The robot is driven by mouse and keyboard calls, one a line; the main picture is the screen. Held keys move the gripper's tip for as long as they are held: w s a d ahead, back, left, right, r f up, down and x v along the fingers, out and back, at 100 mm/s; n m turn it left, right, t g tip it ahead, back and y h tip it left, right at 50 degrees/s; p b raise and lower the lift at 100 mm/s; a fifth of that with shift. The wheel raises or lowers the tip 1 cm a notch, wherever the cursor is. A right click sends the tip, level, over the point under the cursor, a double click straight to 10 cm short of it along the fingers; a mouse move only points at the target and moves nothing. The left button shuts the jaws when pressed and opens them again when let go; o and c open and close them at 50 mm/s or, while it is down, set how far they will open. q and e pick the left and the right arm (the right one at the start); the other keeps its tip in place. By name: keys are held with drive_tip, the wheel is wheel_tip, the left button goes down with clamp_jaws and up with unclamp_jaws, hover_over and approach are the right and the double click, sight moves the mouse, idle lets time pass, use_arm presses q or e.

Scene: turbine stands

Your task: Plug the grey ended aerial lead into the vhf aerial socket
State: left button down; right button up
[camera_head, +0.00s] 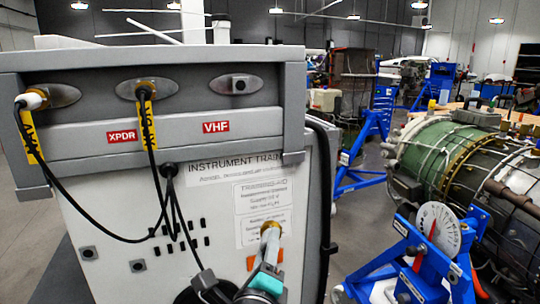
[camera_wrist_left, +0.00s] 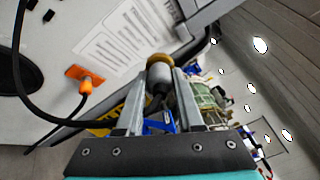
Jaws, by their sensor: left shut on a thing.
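The vhf aerial socket (camera_head: 240,84) is a small dark square fitting on an oval plate, above the red VHF label (camera_head: 216,127). Nothing is plugged into it. My left gripper (camera_head: 268,250) is at the bottom of the head view, in front of the trainer's lower panel and well below the socket. It is shut on the grey ended aerial lead (camera_head: 270,232), whose brass-ringed end points up. In the left wrist view the grey plug (camera_wrist_left: 158,76) sits between the two fingers, brass ring beyond the tips. My right gripper is not in view.
A white-ended lead (camera_head: 33,99) fills the left socket, and another yellow-tagged lead (camera_head: 145,90) fills the middle one above XPDR. Black cables hang down the panel. An orange fitting (camera_wrist_left: 85,86) is on the panel nearby. A gauge (camera_head: 439,228) and engine (camera_head: 470,165) stand right.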

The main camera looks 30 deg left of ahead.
use_arm(q)
drive_tip(key=w+a+r+n+g+y+p, duration=0.2)
drive_tip(key=w+r+p, duration=0.15)
drive_tip(key=r, duration=0.55)
drive_tip(key=w+a+r+n+g+y+p, duration=0.1)
drive_tip(key=w+a+r+n+y+p, duration=0.15)
drive_tip(key=r+p, duration=0.4)
drive_tip(key=w+a+r+n+g+y+p, duration=0.1)
drive_tip(key=w+a+r+g+y+p, duration=0.15)
drive_tip(key=r, duration=0.75)
drive_tip(key=shift+t, duration=0.25)
drive_tip(key=shift+r+x, duration=0.1)
drive_tip(key=shift+x, duration=1.25)
drive_tip(key=shift+r+x, duration=0.15)
drive_tip(key=shift+x, duration=1.2)
drive_tip(key=shift+d, duration=0.1)
drive_tip(key=shift+w+p, duration=0.15)
drive_tip(key=shift+p, duration=0.5)
